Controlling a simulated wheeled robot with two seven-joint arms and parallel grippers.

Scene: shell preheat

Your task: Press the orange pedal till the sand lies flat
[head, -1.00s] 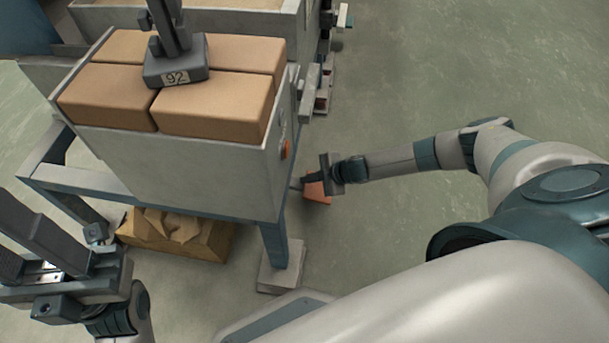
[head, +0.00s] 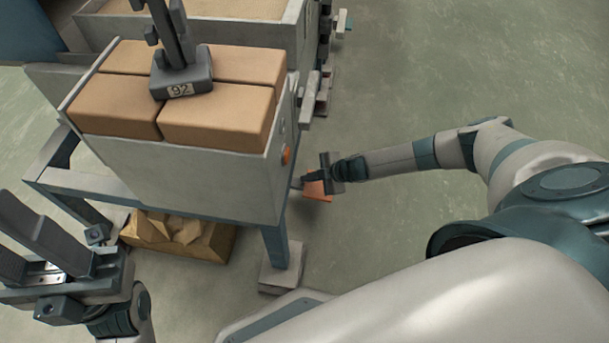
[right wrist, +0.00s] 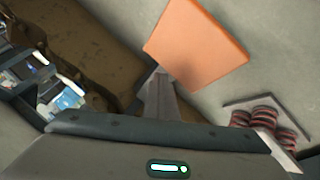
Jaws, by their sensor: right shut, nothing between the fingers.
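The orange pedal (head: 318,188) sits low beside the right side of the near metal frame. It also shows as a flat orange plate in the right wrist view (right wrist: 195,45). My right gripper (head: 318,175) is shut and empty, right over the pedal in the head view and partly covering it. I cannot tell whether it touches the pedal. Tan sand (head: 190,9) lies in a bin at the top edge; its surface is partly cut off, so I cannot judge if it is flat. My left gripper (head: 35,250) is open and empty at the lower left.
A metal bin (head: 190,180) holds several brown blocks (head: 215,115) under a grey weight (head: 180,84) marked 92. An orange button (head: 285,156) is on its side. A box with crumpled paper (head: 185,232) lies below. Red springs (right wrist: 265,118) lie near the pedal.

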